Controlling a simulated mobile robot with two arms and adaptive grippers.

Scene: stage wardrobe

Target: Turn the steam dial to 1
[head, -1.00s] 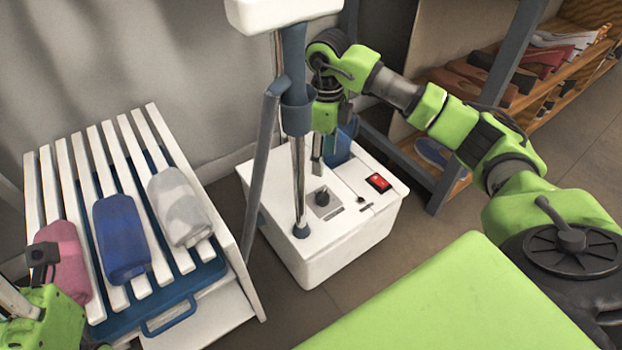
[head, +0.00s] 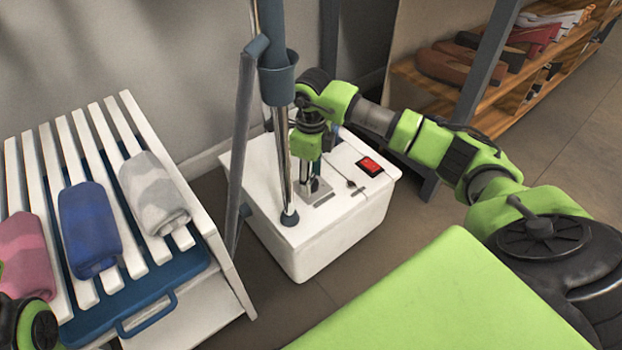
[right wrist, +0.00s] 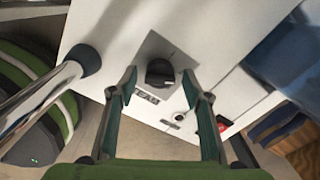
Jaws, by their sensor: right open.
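The steam dial (right wrist: 159,72) is a round black knob on a grey plate on top of the white steamer base (head: 340,222). In the right wrist view it sits between and just beyond the fingertips, with a small pale mark on its lower right side. The markings by it are too small to read. My right gripper (head: 313,186) points down over the grey plate and hides most of the dial in the head view. Its two fingers (right wrist: 160,84) are open, one on either side of the dial, and I see no clear contact. My left gripper is not in view.
A chrome pole (head: 283,160) rises from the base close to my right gripper. A red switch (head: 369,166) is on the base's right side. A white slatted rack (head: 108,125) with rolled cloths stands left. A shelf (head: 491,95) with shoes is behind right.

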